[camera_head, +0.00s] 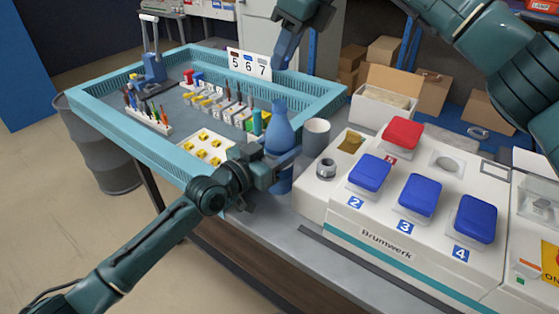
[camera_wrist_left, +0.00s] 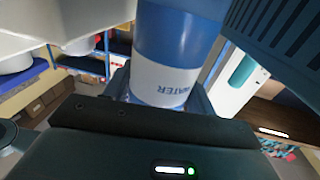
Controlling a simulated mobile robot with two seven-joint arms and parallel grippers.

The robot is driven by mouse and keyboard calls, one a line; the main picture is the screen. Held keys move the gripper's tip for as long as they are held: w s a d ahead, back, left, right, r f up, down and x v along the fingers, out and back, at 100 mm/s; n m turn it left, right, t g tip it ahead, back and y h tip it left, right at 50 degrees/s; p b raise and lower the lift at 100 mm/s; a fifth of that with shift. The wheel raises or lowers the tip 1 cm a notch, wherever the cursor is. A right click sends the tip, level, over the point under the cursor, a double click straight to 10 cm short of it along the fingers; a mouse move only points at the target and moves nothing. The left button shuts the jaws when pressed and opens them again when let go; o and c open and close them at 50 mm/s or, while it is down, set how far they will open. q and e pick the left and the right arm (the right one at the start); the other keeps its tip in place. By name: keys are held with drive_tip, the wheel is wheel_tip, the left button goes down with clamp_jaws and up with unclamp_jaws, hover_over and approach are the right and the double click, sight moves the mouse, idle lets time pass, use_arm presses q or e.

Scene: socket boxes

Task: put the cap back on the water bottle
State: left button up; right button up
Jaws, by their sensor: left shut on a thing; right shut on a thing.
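The blue water bottle (camera_head: 280,132) stands upright beside the white machine, its narrow neck at the top with no cap to be made out on it. My left gripper (camera_head: 280,160) is shut around the bottle's body. The left wrist view shows the bottle (camera_wrist_left: 175,35) close up, with a white label reading WATER. My right gripper (camera_head: 285,52) points down, above and beyond the bottle and apart from it. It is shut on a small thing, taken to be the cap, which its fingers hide.
A grey cup (camera_head: 316,136) stands right behind the bottle. The white machine (camera_head: 340,215) with red and blue lids is at right. A turquoise-rimmed tray (camera_head: 125,125) with tools and small parts lies at left, a 5-6-7 sign (camera_head: 249,65) at its back.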

use_arm(q)
drive_tip(key=c, duration=0.6)
use_arm(e)
hover_over(285, 103)
drive_tip(key=shift+f, duration=2.5)
drive_tip(key=shift+f, duration=0.1)
drive_tip(key=shift+f, duration=0.8)
drive_tip(key=shift+f, duration=0.6)
